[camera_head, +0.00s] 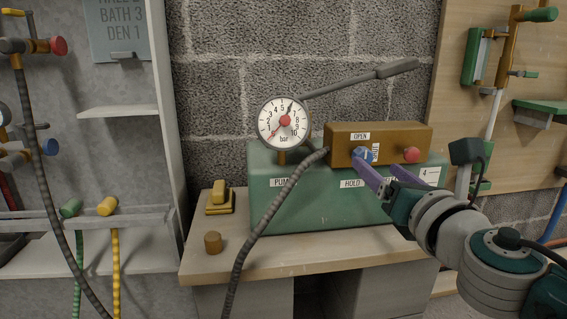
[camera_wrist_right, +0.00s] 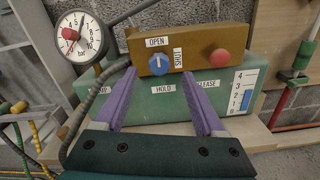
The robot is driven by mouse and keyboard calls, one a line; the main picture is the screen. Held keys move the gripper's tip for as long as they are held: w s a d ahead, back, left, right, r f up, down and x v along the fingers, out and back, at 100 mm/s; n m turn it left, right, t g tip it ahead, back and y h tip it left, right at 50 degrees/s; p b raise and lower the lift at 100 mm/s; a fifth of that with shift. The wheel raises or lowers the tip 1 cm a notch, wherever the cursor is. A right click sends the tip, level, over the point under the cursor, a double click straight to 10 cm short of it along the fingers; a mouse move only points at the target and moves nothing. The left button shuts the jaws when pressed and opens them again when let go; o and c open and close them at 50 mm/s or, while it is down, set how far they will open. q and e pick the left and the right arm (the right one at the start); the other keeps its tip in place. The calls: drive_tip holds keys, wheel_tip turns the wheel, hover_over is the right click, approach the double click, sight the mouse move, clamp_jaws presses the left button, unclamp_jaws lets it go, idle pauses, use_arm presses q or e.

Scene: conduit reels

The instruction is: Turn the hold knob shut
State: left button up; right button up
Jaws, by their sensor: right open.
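The blue hold knob (camera_head: 359,154) is on the front of a brown block (camera_head: 400,136) above the HOLD label. An OPEN label is above it and a SHUT label is to its right. In the right wrist view, the white line on the knob (camera_wrist_right: 158,62) points up toward OPEN. My right gripper (camera_head: 377,165) is open, with its purple fingers reaching toward the block. In the right wrist view, the fingertips (camera_wrist_right: 157,66) lie on either side of the knob; contact is not clear. My left gripper is out of view.
A red knob (camera_head: 411,154) is right of the blue one. The green pump box (camera_head: 300,195) carries a gauge (camera_head: 285,122) and a dark lever (camera_head: 350,82). A grey ribbed hose (camera_head: 275,210) runs down in front. A yellow object (camera_head: 220,200) and brown cylinder (camera_head: 213,242) stand left.

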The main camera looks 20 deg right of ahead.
sight(365, 157)
drive_tip(key=shift+b+x, duration=0.5)
drive_tip(key=shift+x, duration=1.7)
drive_tip(key=shift+a, duration=0.1)
drive_tip(key=shift+c, duration=0.2)
clamp_jaws()
